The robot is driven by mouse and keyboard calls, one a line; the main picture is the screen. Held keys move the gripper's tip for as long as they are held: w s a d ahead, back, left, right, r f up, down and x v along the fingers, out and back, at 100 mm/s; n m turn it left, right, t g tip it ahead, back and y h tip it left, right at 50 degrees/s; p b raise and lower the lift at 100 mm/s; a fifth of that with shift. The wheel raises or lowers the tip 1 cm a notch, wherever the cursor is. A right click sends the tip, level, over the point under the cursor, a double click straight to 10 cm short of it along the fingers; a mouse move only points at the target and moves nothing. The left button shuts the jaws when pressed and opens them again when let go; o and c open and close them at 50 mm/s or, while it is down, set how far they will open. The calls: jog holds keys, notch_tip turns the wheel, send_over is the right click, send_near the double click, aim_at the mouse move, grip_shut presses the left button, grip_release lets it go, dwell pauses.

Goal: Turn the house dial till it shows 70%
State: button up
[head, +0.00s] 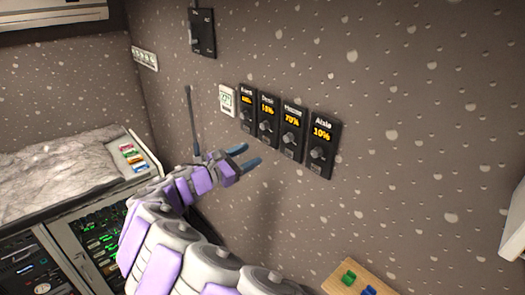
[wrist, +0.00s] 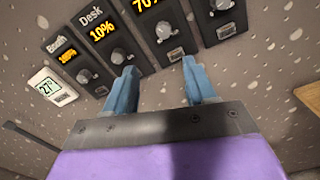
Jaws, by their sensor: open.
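The house dial panel (head: 292,128) is a black plate on the wall, third in a row, and its amber display reads 70%. Its grey knob (head: 289,138) sits below the display. In the wrist view the knob (wrist: 164,31) shows near the top, with part of the 70 display above it. My gripper (head: 246,157) is open and empty, below and left of the panel in the head view. In the wrist view its two blue fingers (wrist: 160,88) are apart, and neither touches a knob.
The Desk dial (head: 267,118) and another dial (head: 246,108) are to the left; the Aisle dial (head: 321,143), reading 10%, is to the right. A white thermostat (head: 227,99) and a black switch plate (head: 202,33) are on the wall. A wooden block with colored pieces (head: 352,280) is below.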

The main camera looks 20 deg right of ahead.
jog(key=shift+v, duration=2)
jog(key=shift+s+a, duration=0.15)
jog(key=shift+a, duration=0.05)
jog(key=s+d+f+m+g+y+b, duration=0.1)
jog(key=s+d+m+g+y+b, duration=0.1)
jog(key=s+d+m+g+b, duration=0.75)
jog(key=s+d+f+m+t+y+p, duration=0.1)
jog(key=s+d+f+m+y, duration=0.2)
jog(key=s, duration=0.4)
jog(key=s+d+f+t+y, duration=0.15)
jog(key=s+f, duration=0.25)
jog(key=s, duration=0.4)
jog(key=s+a+f+m+g+y+b, duration=0.1)
jog(key=s+a+f+m+y+b, duration=0.5)
jog(key=s+a+f+y, duration=0.4)
jog(key=s+a+f+b, duration=0.1)
jog(key=s+a+f, duration=0.4)
jog(key=s+f, duration=0.3)
jog(key=shift+s+a, duration=0.35)
jog(key=shift+s, duration=0.5)
